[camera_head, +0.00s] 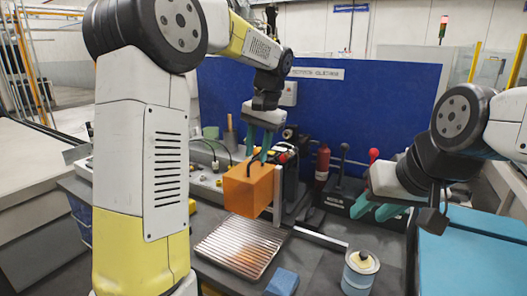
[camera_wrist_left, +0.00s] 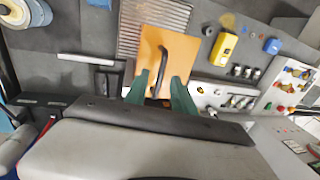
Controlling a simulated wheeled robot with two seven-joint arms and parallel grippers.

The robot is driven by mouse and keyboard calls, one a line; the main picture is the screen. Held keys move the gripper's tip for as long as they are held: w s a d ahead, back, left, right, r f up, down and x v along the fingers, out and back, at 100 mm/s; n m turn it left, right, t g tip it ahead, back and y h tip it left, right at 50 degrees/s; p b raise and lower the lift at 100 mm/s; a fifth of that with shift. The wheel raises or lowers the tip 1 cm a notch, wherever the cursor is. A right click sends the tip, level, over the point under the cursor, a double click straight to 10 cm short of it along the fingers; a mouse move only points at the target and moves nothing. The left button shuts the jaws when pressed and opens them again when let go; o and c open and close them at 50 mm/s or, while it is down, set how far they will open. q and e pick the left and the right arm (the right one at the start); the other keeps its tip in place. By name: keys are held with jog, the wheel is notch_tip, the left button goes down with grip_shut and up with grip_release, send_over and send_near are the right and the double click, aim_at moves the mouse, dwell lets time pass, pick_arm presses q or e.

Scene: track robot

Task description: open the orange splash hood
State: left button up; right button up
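The orange splash hood (camera_head: 250,188) is a box-like cover beside a pale upright post, above the bench. In the left wrist view its orange face (camera_wrist_left: 150,45) carries a curved black handle (camera_wrist_left: 168,65). My left gripper (camera_head: 262,150) is right above the hood, pointing down. In the left wrist view its green fingers (camera_wrist_left: 160,80) are spread, with the near end of the handle showing between them; I cannot tell whether they touch it. My right gripper (camera_head: 374,210) is at the right, away from the hood, its green fingers apart and empty.
A ribbed metal tray (camera_head: 240,246) lies below the hood. A red bottle (camera_head: 322,163) and a lever box with a red knob (camera_head: 374,155) stand behind. A blue panel (camera_head: 370,110) closes the back.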

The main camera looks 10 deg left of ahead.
pick_arm(q)
jog(key=shift+f, duration=0.15)
grip_shut()
dwell(1.4)
